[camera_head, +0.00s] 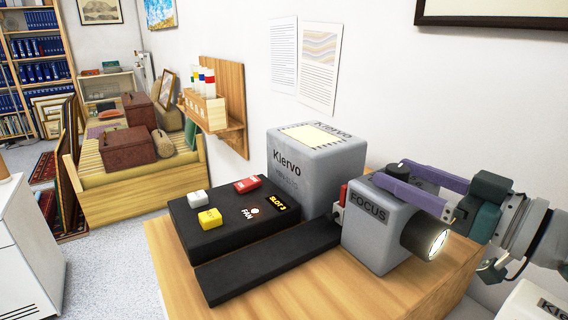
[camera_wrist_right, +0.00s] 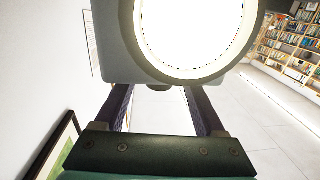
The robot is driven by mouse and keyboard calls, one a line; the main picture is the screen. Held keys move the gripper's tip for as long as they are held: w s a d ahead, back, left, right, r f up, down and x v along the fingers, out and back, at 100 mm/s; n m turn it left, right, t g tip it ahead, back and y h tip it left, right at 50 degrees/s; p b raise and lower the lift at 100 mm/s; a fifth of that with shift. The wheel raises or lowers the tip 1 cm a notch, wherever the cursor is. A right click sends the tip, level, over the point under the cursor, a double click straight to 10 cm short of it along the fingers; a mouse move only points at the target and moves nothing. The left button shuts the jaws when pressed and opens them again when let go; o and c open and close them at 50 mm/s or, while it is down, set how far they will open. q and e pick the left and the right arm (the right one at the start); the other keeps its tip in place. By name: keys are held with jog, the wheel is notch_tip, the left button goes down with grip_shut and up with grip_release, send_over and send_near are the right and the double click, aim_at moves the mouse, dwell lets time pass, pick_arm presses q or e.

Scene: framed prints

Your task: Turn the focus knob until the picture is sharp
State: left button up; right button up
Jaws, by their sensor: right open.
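The grey focus block (camera_head: 372,229), labelled FOCUS, stands at the right end of the wooden table. A black knob (camera_head: 399,172) sits on its top. The round lens (camera_head: 437,244) glows white on its right side; it fills the top of the right wrist view (camera_wrist_right: 198,30). My right gripper (camera_head: 379,174) comes in from the right, open, with its purple fingers above the block, one on either side of the knob. Contact with the knob cannot be told. In the right wrist view the fingers (camera_wrist_right: 162,95) are apart below the lens. No projected picture shows. My left gripper is out of view.
A grey Kiervo box (camera_head: 315,170) stands behind the focus block. A black panel (camera_head: 232,215) with white, yellow and red buttons lies left of it on the wooden table (camera_head: 330,290). The table's front right corner is bare.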

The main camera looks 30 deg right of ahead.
jog(key=shift+w+a, duration=0.15)
jog(key=shift+w, duration=0.6)
jog(key=shift+c, duration=0.4)
grip_shut()
